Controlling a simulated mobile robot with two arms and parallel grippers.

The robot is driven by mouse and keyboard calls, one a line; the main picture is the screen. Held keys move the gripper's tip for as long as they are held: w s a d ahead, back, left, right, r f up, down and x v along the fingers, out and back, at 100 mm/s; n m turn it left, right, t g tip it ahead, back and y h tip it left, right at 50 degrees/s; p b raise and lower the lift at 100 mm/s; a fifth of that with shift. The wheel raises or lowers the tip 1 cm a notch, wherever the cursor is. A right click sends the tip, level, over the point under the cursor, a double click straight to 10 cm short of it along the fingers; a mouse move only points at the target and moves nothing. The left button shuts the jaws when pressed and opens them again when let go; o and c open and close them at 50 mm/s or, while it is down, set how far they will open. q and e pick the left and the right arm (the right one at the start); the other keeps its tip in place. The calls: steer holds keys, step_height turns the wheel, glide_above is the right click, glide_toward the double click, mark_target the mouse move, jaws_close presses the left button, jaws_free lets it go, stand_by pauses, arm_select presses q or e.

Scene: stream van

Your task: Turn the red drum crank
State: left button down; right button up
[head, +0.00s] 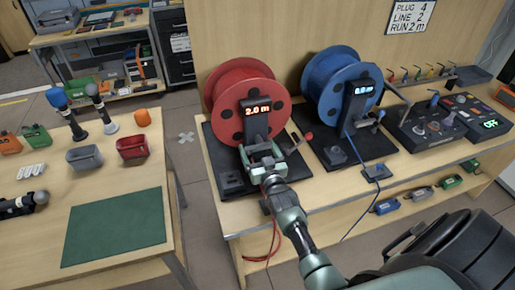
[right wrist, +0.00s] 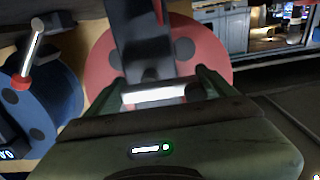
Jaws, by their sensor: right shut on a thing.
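The red drum (head: 243,88) stands on a dark base on the right-hand bench, its upright's display reading 2.0 m. Its crank, a light arm with a red knob (head: 308,136), sticks out to the drum's right; the red knob also shows at the left of the right wrist view (right wrist: 21,82). My right gripper (head: 262,153) is in front of the red drum's upright, apart from that knob. It is shut on a pale bar (right wrist: 150,95) that spans between its fingers; what the bar belongs to is unclear. My left gripper is not in view.
A blue drum (head: 335,85) with a blue-knobbed crank (head: 381,115) stands close on the right. Control boxes (head: 430,125) sit further right. A red cable (head: 274,240) hangs off the bench front. The left table (head: 90,175) holds microphones, bins and a green mat (head: 115,228).

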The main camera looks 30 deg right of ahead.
steer(key=shift+f, duration=0.15)
stand_by(0.3)
steer(key=o, duration=1.2)
steer(key=shift+o, duration=0.2)
steer(key=b+v, duration=0.1)
steer(key=v, duration=0.6)
steer(key=shift+s, duration=0.4)
steer(key=shift+a, duration=0.1)
